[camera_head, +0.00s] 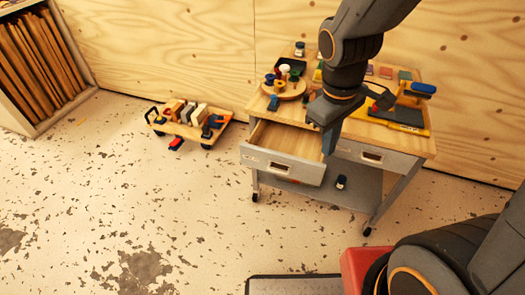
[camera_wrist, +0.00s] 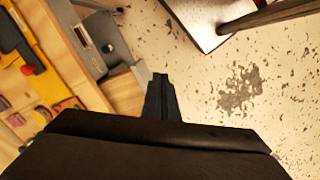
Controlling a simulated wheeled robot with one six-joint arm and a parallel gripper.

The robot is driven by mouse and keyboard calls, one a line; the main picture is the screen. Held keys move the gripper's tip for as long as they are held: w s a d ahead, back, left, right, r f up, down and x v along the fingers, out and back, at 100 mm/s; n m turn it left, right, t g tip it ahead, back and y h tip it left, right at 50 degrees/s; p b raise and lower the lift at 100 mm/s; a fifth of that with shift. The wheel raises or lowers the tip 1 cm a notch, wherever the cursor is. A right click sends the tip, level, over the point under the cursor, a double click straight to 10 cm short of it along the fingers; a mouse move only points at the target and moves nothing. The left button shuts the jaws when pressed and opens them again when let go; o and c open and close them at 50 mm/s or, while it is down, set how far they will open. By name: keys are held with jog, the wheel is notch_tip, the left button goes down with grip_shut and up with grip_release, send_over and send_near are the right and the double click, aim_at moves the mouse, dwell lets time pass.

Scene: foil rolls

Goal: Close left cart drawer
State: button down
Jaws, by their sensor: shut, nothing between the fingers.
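The left cart drawer (camera_head: 282,165) is pulled out from the cart (camera_head: 420,148), and its bare wooden inside shows in the head view. Its grey front has a handle slot at the middle. My gripper (camera_head: 328,143) points down at the right end of this drawer; whether it touches the drawer I cannot tell. In the wrist view the fingers (camera_wrist: 161,82) are together and empty, with part of the wooden drawer (camera_wrist: 122,92) just to their left. The right cart drawer (camera_head: 371,156) is flush with the cart.
The cart top holds a round wooden tray (camera_head: 290,91), small jars, coloured blocks and a yellow-edged dark tray (camera_head: 400,117). A jar (camera_head: 341,182) stands on the lower shelf. A low wheeled wooden trolley (camera_head: 188,125) with items stands left. Floor in front of the drawer is clear.

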jog(key=w+a+f+n+t+b, duration=0.2)
jog(key=w+a+f+n+b, duration=0.3)
jog(key=a+n, duration=0.75)
jog(key=n+t+b, duration=0.1)
jog(key=n+b, duration=0.4)
jog(key=n, duration=0.7)
send_near(253, 151)
jog(key=shift+h, duration=0.3)
jog(key=f, duration=0.6)
jog(key=shift+s+d+f, duration=0.1)
jog(key=shift+s+d, duration=0.05)
jog(key=shift+d, duration=0.25)
jog(key=shift+w+d, duration=0.1)
jog(key=shift+w, duration=0.35)
